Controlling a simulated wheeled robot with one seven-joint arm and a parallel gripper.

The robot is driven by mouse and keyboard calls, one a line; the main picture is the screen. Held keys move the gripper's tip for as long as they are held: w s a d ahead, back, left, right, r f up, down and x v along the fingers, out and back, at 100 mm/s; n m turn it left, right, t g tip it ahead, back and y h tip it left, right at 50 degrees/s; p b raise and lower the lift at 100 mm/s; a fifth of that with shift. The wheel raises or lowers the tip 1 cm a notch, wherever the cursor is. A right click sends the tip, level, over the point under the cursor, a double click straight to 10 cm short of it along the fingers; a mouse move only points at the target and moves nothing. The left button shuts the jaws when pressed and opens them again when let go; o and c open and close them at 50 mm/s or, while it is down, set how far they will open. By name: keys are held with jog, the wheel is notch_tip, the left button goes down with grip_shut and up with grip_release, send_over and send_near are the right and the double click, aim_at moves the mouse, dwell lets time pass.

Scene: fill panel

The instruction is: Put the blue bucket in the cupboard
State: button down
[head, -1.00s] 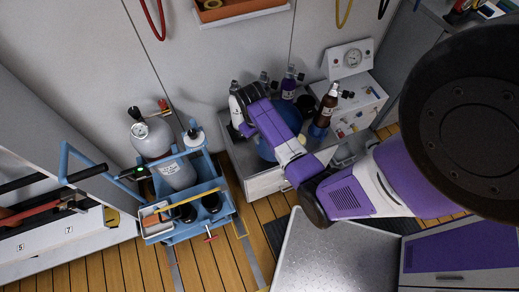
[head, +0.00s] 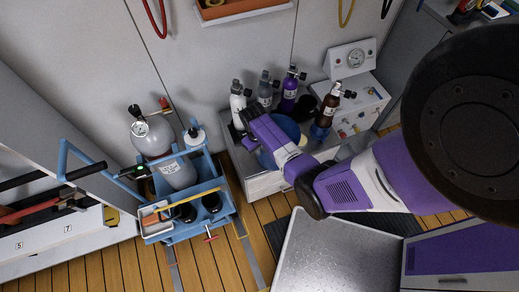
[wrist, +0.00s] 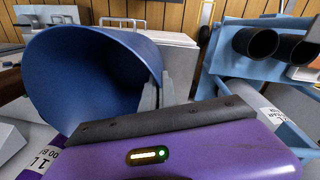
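The blue bucket (head: 288,126) is at the fill bench, partly hidden behind my gripper (head: 250,118). In the wrist view the bucket (wrist: 85,75) is tilted, with its open mouth partly facing the camera. My gripper (wrist: 157,95) has its pale fingers close together at the bucket's right rim and appears shut on it. A unit with a purple front panel and a handle (head: 455,262) stands at the lower right of the head view. It may be the cupboard; I cannot tell whether its door is open.
White, grey, purple and brown bottles (head: 288,92) stand behind the bucket. A gauge box (head: 350,58) is behind them. A blue cylinder trolley (head: 190,228) stands left, with wooden floor (head: 255,215) beside it. A speckled metal surface (head: 335,250) lies at the bottom.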

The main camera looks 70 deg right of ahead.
jog(key=shift+f, duration=0.1)
jog(key=c, duration=2)
grip_release()
jog(key=o, duration=0.3)
